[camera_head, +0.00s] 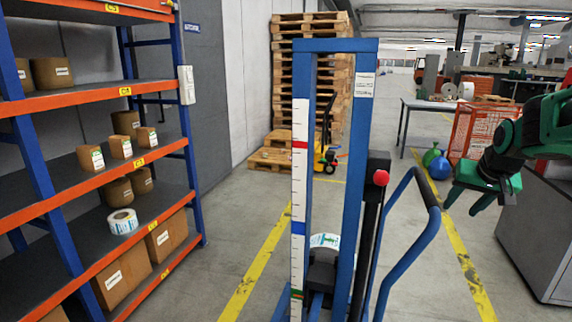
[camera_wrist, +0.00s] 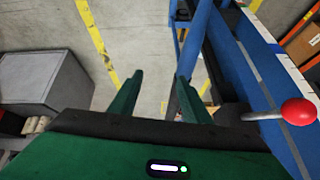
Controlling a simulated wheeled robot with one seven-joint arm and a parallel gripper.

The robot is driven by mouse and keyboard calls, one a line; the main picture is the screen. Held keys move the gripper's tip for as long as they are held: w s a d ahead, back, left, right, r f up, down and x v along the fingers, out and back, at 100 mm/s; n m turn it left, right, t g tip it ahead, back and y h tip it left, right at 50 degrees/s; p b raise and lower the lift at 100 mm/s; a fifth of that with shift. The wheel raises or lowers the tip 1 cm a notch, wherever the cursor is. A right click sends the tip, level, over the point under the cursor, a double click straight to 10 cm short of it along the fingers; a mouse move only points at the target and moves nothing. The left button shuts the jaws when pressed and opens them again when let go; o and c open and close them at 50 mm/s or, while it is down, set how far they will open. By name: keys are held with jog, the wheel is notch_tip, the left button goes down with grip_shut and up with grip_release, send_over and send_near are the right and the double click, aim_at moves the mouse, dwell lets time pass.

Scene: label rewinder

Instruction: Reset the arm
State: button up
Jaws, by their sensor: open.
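My gripper (camera_head: 478,200) is at the right of the head view, at the end of my green and black arm, with its fingers pointing down. In the wrist view my gripper (camera_wrist: 158,95) shows two green fingers spread apart, with only floor between them. It is open and empty. It is to the right of a blue lifting frame (camera_head: 335,46), with a gap between them in the head view.
The frame has a red knob (camera_head: 381,178) and a curved blue handle (camera_head: 398,200). A label roll (camera_head: 325,241) sits low behind the mast. Shelves (camera_head: 95,190) with boxes stand left. A grey cabinet (camera_head: 540,235) is below right of my gripper.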

jog(key=s+a+f+g, duration=0.2)
jog(key=s, duration=0.9)
jog(key=s+a+f+g+y, duration=0.1)
jog(key=s+a+f+g, duration=0.1)
jog(key=s, duration=0.9)
jog(key=s+a+f+m+g, duration=0.1)
jog(key=s+f, duration=0.3)
jog(key=s, duration=0.7)
jog(key=shift+s+a+f+g+y, duration=0.2)
jog(key=shift+a+g+y, duration=0.1)
jog(key=shift+a+g, duration=0.5)
jog(key=shift+w+f, duration=0.2)
jog(key=shift+w, duration=0.45)
